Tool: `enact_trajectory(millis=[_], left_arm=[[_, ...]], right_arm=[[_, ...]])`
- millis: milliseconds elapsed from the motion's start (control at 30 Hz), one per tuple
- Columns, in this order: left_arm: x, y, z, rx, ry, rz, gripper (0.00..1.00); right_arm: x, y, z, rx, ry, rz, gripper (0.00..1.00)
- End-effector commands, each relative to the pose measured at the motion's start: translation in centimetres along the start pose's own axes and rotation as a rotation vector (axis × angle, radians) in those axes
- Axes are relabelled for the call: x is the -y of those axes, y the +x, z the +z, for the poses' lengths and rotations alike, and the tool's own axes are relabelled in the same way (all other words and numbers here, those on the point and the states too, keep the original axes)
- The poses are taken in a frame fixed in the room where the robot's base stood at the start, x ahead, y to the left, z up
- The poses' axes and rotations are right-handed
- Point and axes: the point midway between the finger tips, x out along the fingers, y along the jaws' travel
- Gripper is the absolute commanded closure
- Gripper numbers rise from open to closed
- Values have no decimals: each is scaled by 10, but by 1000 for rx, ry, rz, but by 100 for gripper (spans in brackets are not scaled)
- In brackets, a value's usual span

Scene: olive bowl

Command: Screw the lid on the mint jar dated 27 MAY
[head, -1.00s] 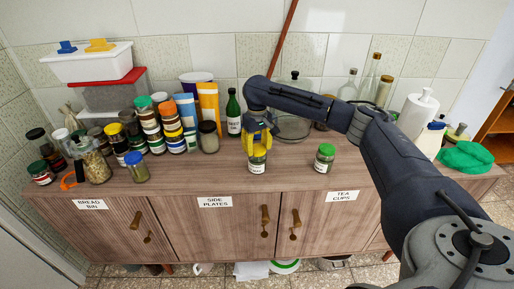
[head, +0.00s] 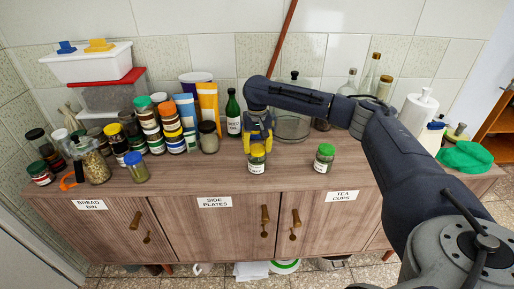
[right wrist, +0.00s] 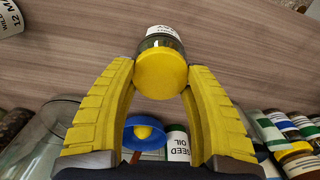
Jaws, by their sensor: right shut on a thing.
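A small glass jar (head: 257,166) with a white label stands near the cabinet's front edge. Its yellow lid (head: 257,150) sits on its top; how tightly cannot be told. My right gripper (head: 257,146) comes down from above, shut on the yellow lid. In the right wrist view the fingertips (right wrist: 161,66) press the lid's two sides, and the jar's label (right wrist: 165,32) shows beyond it, its date too small to read surely. My left gripper is not in view.
A green-lidded jar (head: 324,158) stands to the right, apart. In the right wrist view a label (right wrist: 10,18) reads "12 M". Many jars and spice pots (head: 135,165) crowd the left. A green bottle (head: 233,112) stands behind. The wooden top between is clear.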

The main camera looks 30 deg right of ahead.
Motion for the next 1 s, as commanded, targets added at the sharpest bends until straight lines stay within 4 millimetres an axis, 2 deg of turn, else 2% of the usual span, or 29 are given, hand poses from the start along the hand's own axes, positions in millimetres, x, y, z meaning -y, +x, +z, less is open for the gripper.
enact_trajectory(millis=[167,400,600,1000], left_arm=[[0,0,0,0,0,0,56],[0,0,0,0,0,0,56],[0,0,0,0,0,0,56],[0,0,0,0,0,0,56]], right_arm=[[0,0,0,-1,28,0,77],[-1,-1,0,-1,258,0,77],[-2,-1,0,0,383,-2,77],[-2,0,0,0,413,-2,77]])
